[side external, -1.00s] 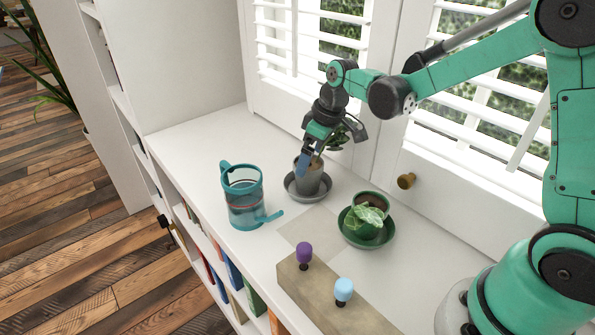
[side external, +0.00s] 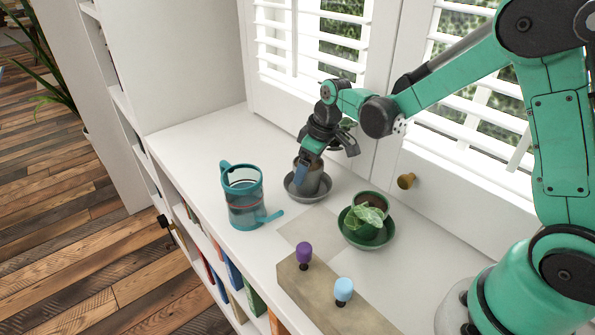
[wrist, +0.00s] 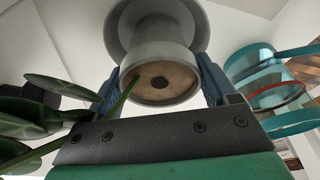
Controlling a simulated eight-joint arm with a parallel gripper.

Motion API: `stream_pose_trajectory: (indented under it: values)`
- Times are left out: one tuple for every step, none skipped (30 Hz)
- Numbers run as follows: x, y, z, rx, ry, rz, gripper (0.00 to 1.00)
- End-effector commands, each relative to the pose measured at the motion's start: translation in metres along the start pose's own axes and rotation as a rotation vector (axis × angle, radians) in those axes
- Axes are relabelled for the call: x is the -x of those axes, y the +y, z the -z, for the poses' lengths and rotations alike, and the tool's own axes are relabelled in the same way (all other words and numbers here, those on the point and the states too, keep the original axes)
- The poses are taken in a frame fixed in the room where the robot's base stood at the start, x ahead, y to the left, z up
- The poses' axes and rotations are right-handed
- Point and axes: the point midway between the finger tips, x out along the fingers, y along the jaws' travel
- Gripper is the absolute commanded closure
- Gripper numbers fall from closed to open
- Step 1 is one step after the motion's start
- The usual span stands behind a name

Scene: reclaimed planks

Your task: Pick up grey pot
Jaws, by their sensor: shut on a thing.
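The grey pot (side external: 314,183) stands upright in a grey saucer (side external: 299,195) near the window side of the white shelf top. My gripper (side external: 302,173) reaches down to it, and its blue fingers are shut on the pot. In the wrist view the pot (wrist: 170,53) sits between the two fingers (wrist: 157,84), one on each side. Brown soil with a dark spot shows inside its rim. Green leaves (wrist: 45,115) and a stem show at the left. The saucer (wrist: 118,28) shows behind the pot. I cannot see any gap between pot and saucer.
A teal-handled glass pitcher (side external: 244,205) stands close by at the left. A green pot (side external: 366,232) with leaves in a green saucer (side external: 389,242) stands at the right. A wooden block (side external: 318,292) with purple and light-blue knobs lies in front. Shutters and a brass knob (side external: 406,181) are behind.

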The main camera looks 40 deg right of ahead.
Motion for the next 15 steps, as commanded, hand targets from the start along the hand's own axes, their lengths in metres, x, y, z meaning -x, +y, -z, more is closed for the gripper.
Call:
stream_pose_trajectory:
  values:
    - [0.0, 0.0, 0.0, 0.0, 0.0, 0.0, 0.95]
    - [0.0, 0.0, 0.0, 0.0, 0.0, 0.0, 0.95]
    - [0.0, 0.0, 0.0, 0.0, 0.0, 0.0, 0.95]
    - [0.0, 0.0, 0.0, 0.0, 0.0, 0.0, 0.95]
    - [0.001, 0.0, 0.0, 0.0, 0.0, 0.0, 0.95]
    - [0.001, 0.0, 0.001, 0.0, 0.0, 0.0, 0.95]
    - [0.002, 0.0, 0.001, 0.0, 0.0, 0.0, 0.95]
    - [0.004, 0.0, 0.001, 0.0, 0.0, 0.0, 0.95]
    - [0.006, 0.0, 0.002, 0.0, 0.0, 0.0, 0.95]
    - [0.008, 0.0, 0.003, 0.0, 0.0, 0.0, 0.95]
    - [0.011, 0.0, 0.003, 0.0, 0.0, 0.0, 0.95]
    - [0.016, 0.0, 0.005, 0.0, 0.0, 0.0, 0.95]
    - [0.021, 0.0, 0.006, 0.0, 0.0, 0.0, 0.95]
    - [0.026, 0.0, 0.007, 0.0, 0.0, 0.0, 0.95]
    - [0.035, 0.0, 0.009, 0.0, 0.0, 0.0, 0.95]
